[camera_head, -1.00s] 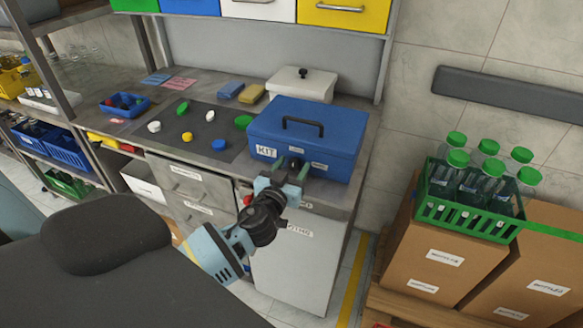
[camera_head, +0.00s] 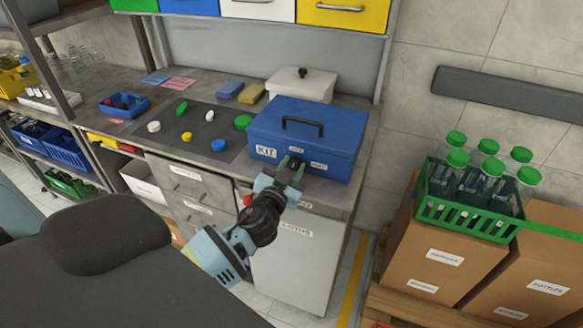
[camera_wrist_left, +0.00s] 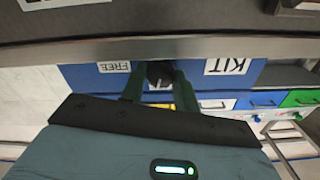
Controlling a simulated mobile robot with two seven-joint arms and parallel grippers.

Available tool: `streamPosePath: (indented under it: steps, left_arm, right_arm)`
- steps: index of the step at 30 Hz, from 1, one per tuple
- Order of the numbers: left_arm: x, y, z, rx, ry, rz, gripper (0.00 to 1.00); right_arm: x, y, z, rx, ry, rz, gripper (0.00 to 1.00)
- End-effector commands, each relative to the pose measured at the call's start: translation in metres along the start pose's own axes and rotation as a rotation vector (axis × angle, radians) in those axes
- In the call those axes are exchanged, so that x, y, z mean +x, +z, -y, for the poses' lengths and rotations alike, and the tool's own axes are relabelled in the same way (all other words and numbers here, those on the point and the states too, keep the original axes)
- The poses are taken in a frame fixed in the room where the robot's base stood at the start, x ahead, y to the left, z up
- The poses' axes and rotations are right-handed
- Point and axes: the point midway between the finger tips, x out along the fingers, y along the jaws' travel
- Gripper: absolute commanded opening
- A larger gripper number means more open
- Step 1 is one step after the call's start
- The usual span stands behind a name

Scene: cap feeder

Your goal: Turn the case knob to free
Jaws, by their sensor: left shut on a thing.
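The blue case (camera_head: 335,135) stands on the bench with its lid down and a dark handle on top. Its front bears a KIT label, a small label above the knob and a label to the knob's right. The wrist view is upside down and shows the case front (camera_wrist_left: 80,76), with the FREE label (camera_wrist_left: 114,67) on one side of the knob. The dark knob (camera_wrist_left: 160,71) sits between the green fingers of my left gripper (camera_head: 291,168), which is shut on it. The fingers partly hide the knob, and I cannot read its pointer. My right gripper is not in view.
A dark mat (camera_head: 200,128) with several coloured caps lies left of the case. A white lidded box (camera_head: 300,84) stands behind it. The bench's front edge runs just below my gripper. A green crate of bottles (camera_head: 470,205) stands on cartons at the right.

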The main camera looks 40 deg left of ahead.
Motion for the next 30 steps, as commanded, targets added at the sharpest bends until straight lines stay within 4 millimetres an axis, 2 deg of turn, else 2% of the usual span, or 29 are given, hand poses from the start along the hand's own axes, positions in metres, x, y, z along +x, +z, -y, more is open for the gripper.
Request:
streamPosePath:
  steps: [13, 30]
  left_arm:
    - [0.000, 0.000, -0.001, 0.423, -0.001, 0.002, 0.08]
    - [0.000, 0.001, -0.002, 0.961, -0.001, 0.001, 0.08]
  right_arm:
    - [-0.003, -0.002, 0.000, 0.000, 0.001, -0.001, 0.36]
    - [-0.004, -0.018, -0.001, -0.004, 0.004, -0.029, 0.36]
